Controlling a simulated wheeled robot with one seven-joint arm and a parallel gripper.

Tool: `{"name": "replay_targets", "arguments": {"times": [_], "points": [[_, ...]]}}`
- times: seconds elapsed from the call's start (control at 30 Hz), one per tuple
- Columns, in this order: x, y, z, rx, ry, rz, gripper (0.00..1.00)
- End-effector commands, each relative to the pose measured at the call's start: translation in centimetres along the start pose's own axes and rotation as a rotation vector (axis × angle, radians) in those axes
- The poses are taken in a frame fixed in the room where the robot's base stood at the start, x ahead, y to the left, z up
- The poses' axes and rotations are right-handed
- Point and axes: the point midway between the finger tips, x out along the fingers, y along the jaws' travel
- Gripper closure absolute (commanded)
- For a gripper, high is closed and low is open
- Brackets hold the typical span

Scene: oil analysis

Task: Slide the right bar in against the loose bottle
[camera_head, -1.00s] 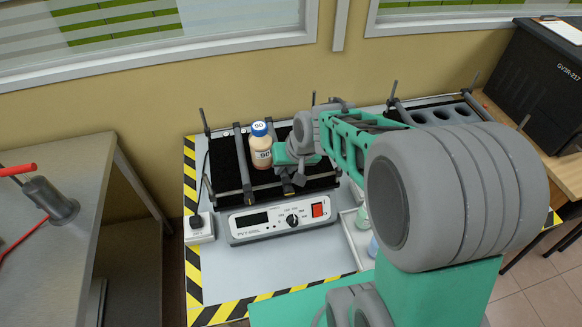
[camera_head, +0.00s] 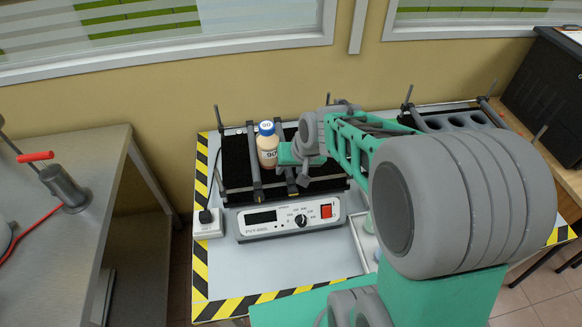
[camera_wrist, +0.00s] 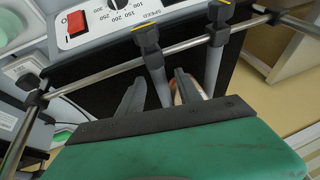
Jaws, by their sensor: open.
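The loose bottle (camera_head: 268,152), with a blue cap and a "90" label, stands upright on the black shaker platform (camera_head: 235,160). The left bar (camera_head: 255,165) is at its left. The right bar (camera_head: 291,187) is at its right, partly hidden by my gripper (camera_head: 285,155). The wrist view is turned round: the right bar (camera_wrist: 158,82) shows between the fingers of my open gripper (camera_wrist: 160,78), and the left bar (camera_wrist: 213,70) is beyond. The bottle (camera_wrist: 192,90) shows partly behind one finger. I cannot tell whether bar and bottle touch.
The shaker's control panel (camera_head: 290,220) is in front of the platform. A thin metal rail (camera_wrist: 185,47) crosses the platform's front, with corner posts. A black rack with holes (camera_head: 455,122) stands at the right. A grey table (camera_head: 95,170) is at the left.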

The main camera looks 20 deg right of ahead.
Motion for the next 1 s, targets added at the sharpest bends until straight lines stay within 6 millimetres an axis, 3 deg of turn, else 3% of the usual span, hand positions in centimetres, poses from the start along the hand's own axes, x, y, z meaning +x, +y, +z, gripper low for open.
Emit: {"name": "replay_targets", "arguments": {"times": [0.43, 0.9, 1.0], "points": [[-7.2, 0.0, 0.0, 0.001, 0.003, 0.000, 0.59], [-7.8, 0.0, 0.1, -0.016, -0.002, 0.001, 0.59], [-7.3, 1.5, 2.4, -0.047, -0.080, 0.040, 0.59]]}}
